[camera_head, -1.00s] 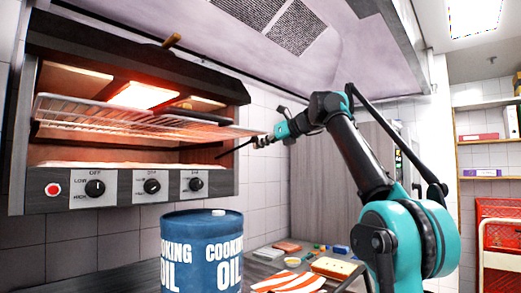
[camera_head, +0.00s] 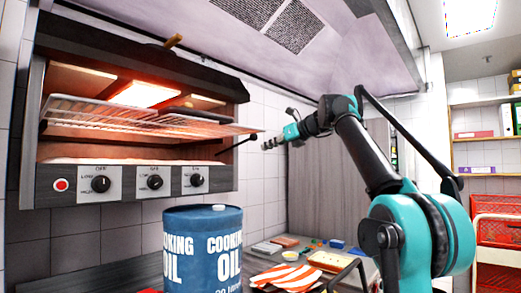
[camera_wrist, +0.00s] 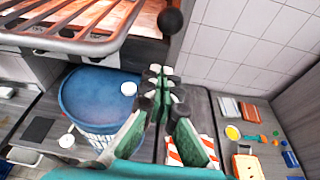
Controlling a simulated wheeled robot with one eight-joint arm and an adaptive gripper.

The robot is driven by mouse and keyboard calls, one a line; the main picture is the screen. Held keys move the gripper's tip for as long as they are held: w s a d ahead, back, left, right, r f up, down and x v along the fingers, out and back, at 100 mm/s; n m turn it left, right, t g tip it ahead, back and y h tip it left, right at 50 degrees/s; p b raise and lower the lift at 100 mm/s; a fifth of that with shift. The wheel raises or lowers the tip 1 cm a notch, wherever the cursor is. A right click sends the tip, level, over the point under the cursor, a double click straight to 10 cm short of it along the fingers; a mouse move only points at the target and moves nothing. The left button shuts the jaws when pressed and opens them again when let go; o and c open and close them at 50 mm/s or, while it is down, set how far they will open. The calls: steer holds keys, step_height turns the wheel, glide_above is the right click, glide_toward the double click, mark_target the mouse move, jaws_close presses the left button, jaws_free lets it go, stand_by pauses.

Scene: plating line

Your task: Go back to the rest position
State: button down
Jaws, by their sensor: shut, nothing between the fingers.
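My gripper (camera_head: 266,145) is shut and empty, in the air to the right of the grill (camera_head: 120,115). In the wrist view my gripper (camera_wrist: 163,85) has its fingers together, above the counter and beside the blue oil drum (camera_wrist: 95,95). The grill's dark rod (camera_head: 236,147) ends in a black knob (camera_wrist: 171,20) close ahead of the fingers; a gap shows between them in the head view. The wire rack (camera_head: 150,118) sticks out of the lit grill.
The oil drum (camera_head: 203,250) stands below the grill. A striped cloth (camera_head: 287,277), a bread slice (camera_head: 330,262) and small items lie on the counter to its right. Red crates (camera_head: 497,235) stand at the far right.

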steer(key=r+v, duration=0.1)
steer(key=v, duration=0.4)
steer(key=s+d+f+n+g+h, duration=0.1)
steer(key=s+d+f+n+h, duration=0.4)
steer(key=f, duration=1.4)
steer(key=d+f+n+g+h, duration=0.15)
steer(key=f+n, duration=0.65)
steer(key=f, duration=1.2)
steer(key=s+d+f+n+h, duration=0.1)
steer(key=s+d+f+n, duration=0.2)
steer(key=s+f, duration=0.6)
steer(key=s+d+f+n+g+h, duration=0.1)
steer(key=s+d+f+n, duration=0.3)
steer(key=s+f, duration=0.5)
steer(key=s+d+f+n+g+h, duration=0.1)
steer(key=s+d+f+n+h, duration=0.2)
steer(key=s+f, duration=0.6)
step_height(320, 180, down, 8)
steer(key=d+n, duration=0.1)
steer(key=n, duration=0.1)
steer(key=shift+s+d+n, duration=0.25)
steer(key=shift+s+n, duration=0.15)
